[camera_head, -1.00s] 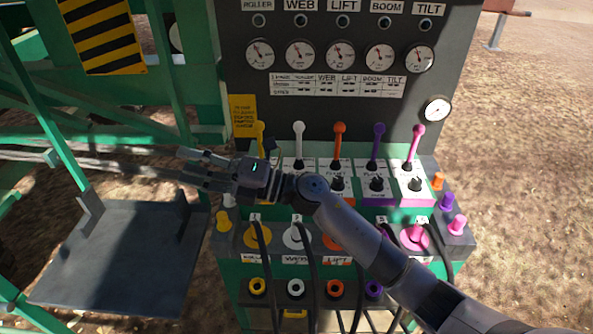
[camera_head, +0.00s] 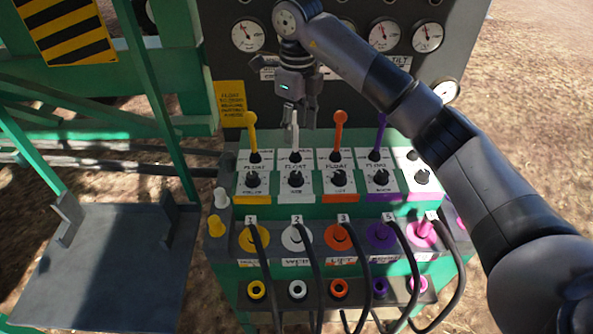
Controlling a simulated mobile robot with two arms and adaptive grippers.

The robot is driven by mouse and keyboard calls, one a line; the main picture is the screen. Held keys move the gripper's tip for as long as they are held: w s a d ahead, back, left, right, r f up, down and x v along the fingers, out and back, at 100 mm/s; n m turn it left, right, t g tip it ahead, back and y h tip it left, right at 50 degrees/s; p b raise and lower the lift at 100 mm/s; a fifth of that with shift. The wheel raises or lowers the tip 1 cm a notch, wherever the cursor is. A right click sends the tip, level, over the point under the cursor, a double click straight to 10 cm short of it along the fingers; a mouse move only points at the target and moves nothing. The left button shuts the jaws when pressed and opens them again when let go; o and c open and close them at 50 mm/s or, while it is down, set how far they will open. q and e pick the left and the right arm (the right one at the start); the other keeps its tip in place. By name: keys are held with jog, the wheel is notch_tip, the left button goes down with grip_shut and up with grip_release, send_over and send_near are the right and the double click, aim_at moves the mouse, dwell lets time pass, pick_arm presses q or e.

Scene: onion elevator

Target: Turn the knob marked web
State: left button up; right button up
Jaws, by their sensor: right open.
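The web control panel (camera_head: 308,188) is the white-edged one, second from the left in a row on the green console. Its black knob (camera_head: 296,179) sits below the word FLOAT. The white lever (camera_head: 294,142) rises behind that knob. My right gripper (camera_head: 300,124) is open and points down, with its fingertips at the top of the white lever, above and behind the knob. It covers the lever's upper end; I cannot tell if they touch. My left gripper is out of view.
Yellow (camera_head: 253,133), orange (camera_head: 338,130) and purple (camera_head: 380,135) levers stand on either side. My right arm hides the pink lever's area. Numbered couplings with black hoses (camera_head: 359,265) are below. A dark metal platform (camera_head: 120,260) lies at left.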

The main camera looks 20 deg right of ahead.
aim_at(297, 174)
notch_tip(297, 174, down, 15)
jog(key=p, duration=0.3)
jog(key=shift+c, duration=0.2)
grip_shut()
dwell(0.4)
